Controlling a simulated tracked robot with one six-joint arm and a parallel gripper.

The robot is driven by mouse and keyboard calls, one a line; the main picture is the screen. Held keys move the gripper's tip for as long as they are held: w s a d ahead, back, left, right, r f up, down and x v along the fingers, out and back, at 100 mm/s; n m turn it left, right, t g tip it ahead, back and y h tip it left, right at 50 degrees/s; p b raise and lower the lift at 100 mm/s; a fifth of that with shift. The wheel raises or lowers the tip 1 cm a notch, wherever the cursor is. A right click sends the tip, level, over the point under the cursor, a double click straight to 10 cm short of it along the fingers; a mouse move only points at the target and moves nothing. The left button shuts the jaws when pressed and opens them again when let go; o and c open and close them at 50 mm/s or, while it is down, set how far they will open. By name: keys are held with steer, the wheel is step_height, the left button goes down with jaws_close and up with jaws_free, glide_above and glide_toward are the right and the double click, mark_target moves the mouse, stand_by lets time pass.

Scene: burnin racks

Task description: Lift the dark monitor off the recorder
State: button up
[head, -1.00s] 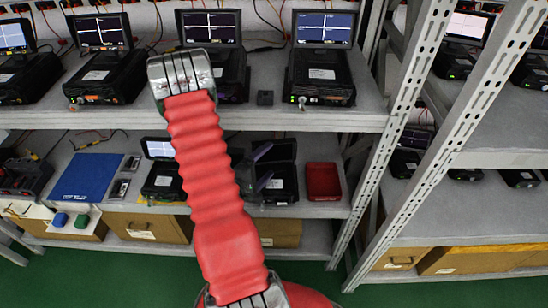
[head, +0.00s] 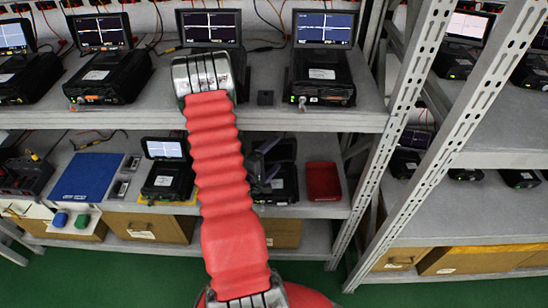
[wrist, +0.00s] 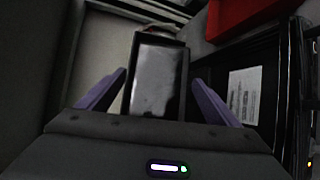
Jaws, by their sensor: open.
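The dark monitor (wrist: 158,110) has a blank, greyish, reflective screen. In the wrist view it lies between the two purple fingers of my gripper (wrist: 159,77), which are apart, one on each side; I cannot tell whether either touches it. The recorder (wrist: 267,85) is a black box with a white label, seen to the right of the monitor. In the head view the recorder (head: 286,188) stands on the lower shelf with the dark monitor (head: 284,149) at its back, both partly hidden by my gripper (head: 272,160) and red-sleeved arm.
A red tray (head: 323,181) is just right of the recorder. Left of my arm stand another recorder with a lit screen (head: 166,180) and a blue mat (head: 87,177). The upper shelf (head: 300,119) with several recorders is above. A slotted rack post (head: 361,190) rises at the right.

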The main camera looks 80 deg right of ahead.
steer(key=shift+c, duration=0.3)
steer(key=c, duration=1.2)
